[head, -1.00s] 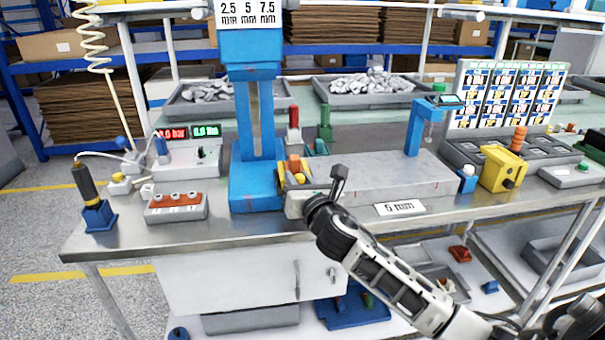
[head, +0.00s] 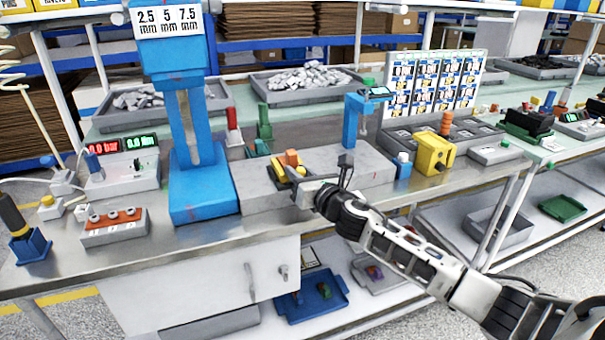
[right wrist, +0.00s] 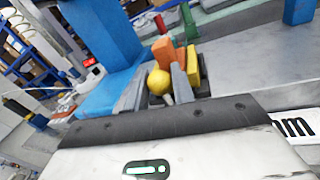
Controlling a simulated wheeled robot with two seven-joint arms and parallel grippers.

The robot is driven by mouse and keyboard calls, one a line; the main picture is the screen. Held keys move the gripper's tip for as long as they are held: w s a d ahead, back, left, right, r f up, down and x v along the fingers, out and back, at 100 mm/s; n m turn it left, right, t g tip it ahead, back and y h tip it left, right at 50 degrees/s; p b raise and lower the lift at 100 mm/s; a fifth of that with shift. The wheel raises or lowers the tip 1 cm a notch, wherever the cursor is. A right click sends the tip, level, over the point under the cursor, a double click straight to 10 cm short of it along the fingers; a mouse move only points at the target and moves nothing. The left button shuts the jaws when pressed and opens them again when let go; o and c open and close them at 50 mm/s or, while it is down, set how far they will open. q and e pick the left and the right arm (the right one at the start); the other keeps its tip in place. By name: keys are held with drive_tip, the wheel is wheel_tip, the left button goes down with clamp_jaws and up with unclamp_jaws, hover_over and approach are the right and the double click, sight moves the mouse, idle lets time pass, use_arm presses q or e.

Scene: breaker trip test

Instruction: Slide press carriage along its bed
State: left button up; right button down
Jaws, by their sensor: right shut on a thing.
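The grey press bed (head: 352,162) runs right from the blue press (head: 197,150). The press carriage (head: 292,159), with orange and yellow parts, sits on the bed clear of the press column. My right gripper (head: 303,187) reaches it from the front. In the right wrist view, the gripper fingers (right wrist: 157,90) are shut around the carriage's yellow round knob (right wrist: 159,81). The orange block (right wrist: 164,52) stands just behind the knob. The gripper partly hides the carriage's front. My left gripper is not in view.
A blue post with a small display (head: 361,115) stands behind the bed's right part. A yellow box (head: 433,153) and a small blue button block (head: 403,165) stand to the right. Red (head: 233,125) and green (head: 264,125) upright pieces stand behind the bed.

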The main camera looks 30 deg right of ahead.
drive_tip(key=c, duration=1.2)
unclamp_jaws()
drive_tip(key=shift+c, duration=0.2)
drive_tip(key=s+b, duration=0.2)
drive_tip(key=s, duration=1.4)
drive_tip(key=shift+d, duration=0.4)
